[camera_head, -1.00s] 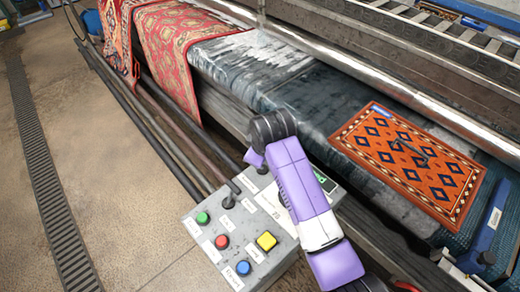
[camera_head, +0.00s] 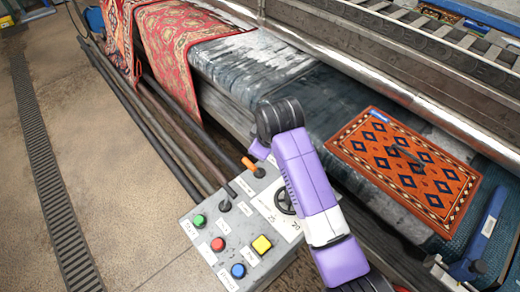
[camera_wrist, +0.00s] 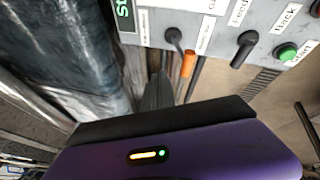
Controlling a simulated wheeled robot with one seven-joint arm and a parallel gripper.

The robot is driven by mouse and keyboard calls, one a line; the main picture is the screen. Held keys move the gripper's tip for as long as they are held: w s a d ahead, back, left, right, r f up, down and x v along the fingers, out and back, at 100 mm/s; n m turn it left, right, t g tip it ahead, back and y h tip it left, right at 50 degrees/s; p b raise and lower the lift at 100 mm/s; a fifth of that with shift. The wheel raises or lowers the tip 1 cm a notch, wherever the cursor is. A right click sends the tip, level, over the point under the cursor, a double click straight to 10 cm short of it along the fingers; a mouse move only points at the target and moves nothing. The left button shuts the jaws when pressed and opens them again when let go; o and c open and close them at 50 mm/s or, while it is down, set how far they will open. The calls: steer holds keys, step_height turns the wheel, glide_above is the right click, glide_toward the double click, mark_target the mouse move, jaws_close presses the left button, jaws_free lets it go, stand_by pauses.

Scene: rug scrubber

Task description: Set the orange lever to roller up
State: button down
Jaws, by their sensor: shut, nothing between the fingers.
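The orange lever (camera_head: 251,165) stands at the far edge of the grey control panel (camera_head: 192,250), its orange grip on a dark stem with a black base. In the wrist view the lever's orange grip (camera_wrist: 188,64) hangs from its black knob on the panel's edge. My gripper (camera_wrist: 160,76) is shut and empty, its dark fingers just left of the orange grip in that view. I cannot tell whether they touch it. In the head view my purple and black wrist is beside the lever, and the fingertips are hidden.
A black lever (camera_head: 226,204) stands near the orange one. Green (camera_head: 198,221), red (camera_head: 217,244), blue (camera_head: 238,270) and yellow (camera_head: 261,244) buttons and a black handwheel (camera_head: 285,200) are on the panel. Dark pipes run beside it. An orange rug (camera_head: 405,165) lies on the machine bed.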

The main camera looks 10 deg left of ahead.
steer(key=b+v, duration=0.1)
steer(key=v, duration=0.6)
steer(key=shift+s+r, duration=0.3)
steer(key=shift+s, duration=0.1)
steer(key=w+a+r+m+t+y, duration=0.2)
steer(key=w+a+r+t+y, duration=0.15)
steer(key=w+r, duration=0.2)
steer(key=s+d+f+m+t+h+b, duration=0.1)
steer(key=s+d+f+m+t, duration=0.1)
steer(key=s+d+m+t, duration=0.55)
steer(key=s+d+f+m+t+h, duration=0.1)
steer(key=s+d+f+m+t, duration=0.1)
steer(key=s+d, duration=0.95)
steer(key=s+d+f+g+h, duration=0.1)
steer(key=s+d, duration=0.2)
steer(key=s, duration=0.6)
steer(key=s+d+f+m+g+h+b, duration=0.1)
steer(key=s+d, duration=0.3)
steer(key=s, duration=0.5)
steer(key=s+d+f+m+g+h, duration=0.1)
steer(key=s+d, duration=0.3)
steer(key=s, duration=0.5)
steer(key=shift+s+d+f+h+b, duration=0.2)
steer(key=shift+s+f+h+b, duration=0.2)
steer(key=shift+f, duration=0.2)
